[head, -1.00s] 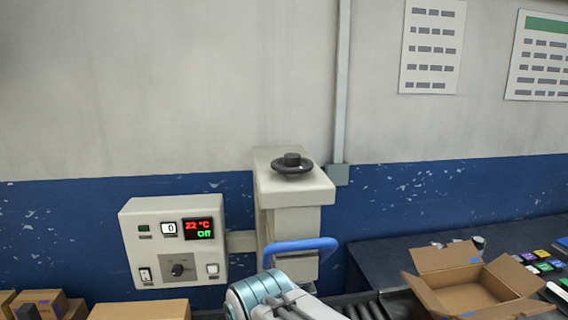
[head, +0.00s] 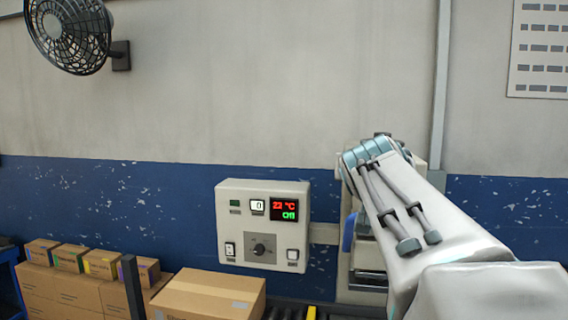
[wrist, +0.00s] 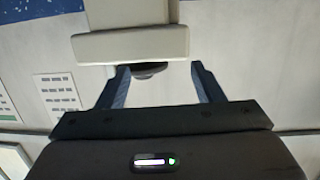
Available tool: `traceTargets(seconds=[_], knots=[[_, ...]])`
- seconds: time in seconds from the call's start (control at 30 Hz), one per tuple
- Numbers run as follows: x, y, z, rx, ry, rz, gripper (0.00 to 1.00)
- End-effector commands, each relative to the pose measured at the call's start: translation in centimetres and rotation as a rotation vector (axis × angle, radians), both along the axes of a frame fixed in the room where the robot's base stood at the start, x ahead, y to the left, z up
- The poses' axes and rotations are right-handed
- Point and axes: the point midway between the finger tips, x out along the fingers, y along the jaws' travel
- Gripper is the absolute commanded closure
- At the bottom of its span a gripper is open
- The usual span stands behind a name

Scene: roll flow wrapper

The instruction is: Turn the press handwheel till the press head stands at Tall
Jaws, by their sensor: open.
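The press (head: 360,262) stands against the wall, right of the control box; my arm covers most of its upper part in the head view. In the wrist view the press's pale top housing (wrist: 130,45) is at the top of the picture. The dark handwheel (wrist: 150,68) shows at its edge, partly hidden by the housing. My gripper (wrist: 160,66) is open, its two fingers apart with the wheel between the tips in the picture; I cannot tell whether they touch it. A blue handle (head: 349,231) shows on the press. No Tall mark is readable.
The control box (head: 263,226) reads 22 °C and Off, with a 0 on a small display. Cardboard boxes (head: 205,295) stand at lower left. A fan (head: 70,35) is on the wall at upper left. A vertical pipe (head: 440,90) runs behind my arm.

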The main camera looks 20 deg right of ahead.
Motion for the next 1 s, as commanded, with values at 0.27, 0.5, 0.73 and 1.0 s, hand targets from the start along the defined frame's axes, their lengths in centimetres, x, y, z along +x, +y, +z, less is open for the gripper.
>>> traceTargets(seconds=[0.27,0.5,0.73,1.0], knots=[[-0.4,-3.8,4.4,-0.101,-0.169,-0.058,0.39],[1.5,-5.5,4.7,-0.103,-0.171,-0.061,0.39],[4.8,-8.1,4.7,-0.102,-0.171,-0.061,0.39],[8.3,-10.8,4.7,-0.103,-0.171,-0.060,0.39]])
